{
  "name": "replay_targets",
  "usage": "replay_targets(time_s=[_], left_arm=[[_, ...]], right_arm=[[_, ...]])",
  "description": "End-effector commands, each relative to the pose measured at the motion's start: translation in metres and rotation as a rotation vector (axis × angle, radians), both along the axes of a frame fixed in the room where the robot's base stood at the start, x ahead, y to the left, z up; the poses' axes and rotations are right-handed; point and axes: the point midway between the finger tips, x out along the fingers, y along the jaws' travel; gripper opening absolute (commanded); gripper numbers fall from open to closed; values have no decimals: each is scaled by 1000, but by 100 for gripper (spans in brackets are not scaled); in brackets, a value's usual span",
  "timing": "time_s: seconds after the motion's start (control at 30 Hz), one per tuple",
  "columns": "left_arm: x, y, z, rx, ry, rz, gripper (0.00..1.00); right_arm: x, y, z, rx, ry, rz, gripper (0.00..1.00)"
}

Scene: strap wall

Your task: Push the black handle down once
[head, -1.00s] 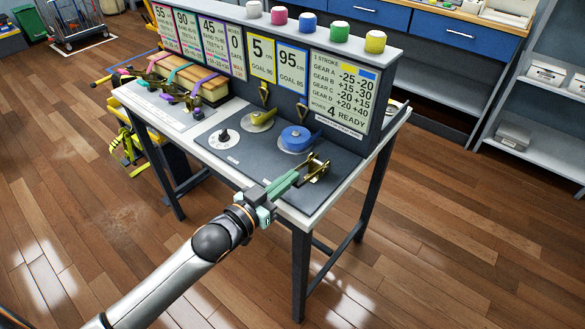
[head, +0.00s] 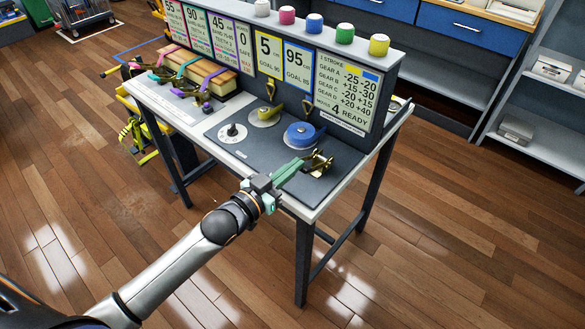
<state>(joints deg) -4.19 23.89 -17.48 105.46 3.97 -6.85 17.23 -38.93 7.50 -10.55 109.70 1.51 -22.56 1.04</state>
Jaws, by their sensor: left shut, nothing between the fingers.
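A small brass-coloured ratchet with a dark handle (head: 319,161) stands at the right front of the grey panel (head: 240,169) on the bench. The handle is small, and the fingers partly cover it. My left gripper (head: 300,164) has green fingers, shut with nothing between them. Its fingertips are right beside the ratchet, on its left; I cannot tell whether they touch the handle. The sign (head: 345,90) behind it reads "1 STROKE", lists gears A to D and shows "4 READY". My right gripper is not in view.
A blue reel (head: 300,134), a yellow-handled disc (head: 265,115) and a white dial (head: 233,132) sit on the panel. Coloured straps cross a wooden block (head: 203,74) at the left. Several coloured knobs line the wall's top. The floor in front is clear.

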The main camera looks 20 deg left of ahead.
Motion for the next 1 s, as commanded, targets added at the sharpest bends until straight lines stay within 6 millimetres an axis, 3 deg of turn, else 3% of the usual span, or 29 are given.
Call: replay_targets(time_s=[0.03,0.2,0.5,1.0], left_arm=[[-13,4,-9,1,7,0,0],[-43,15,-15,0,2,-1,0],[-81,29,-23,-1,-1,-1,0],[-91,33,-23,-1,-6,-1,0]], right_arm=[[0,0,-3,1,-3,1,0],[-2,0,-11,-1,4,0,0],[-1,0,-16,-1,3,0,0],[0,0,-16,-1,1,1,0]])
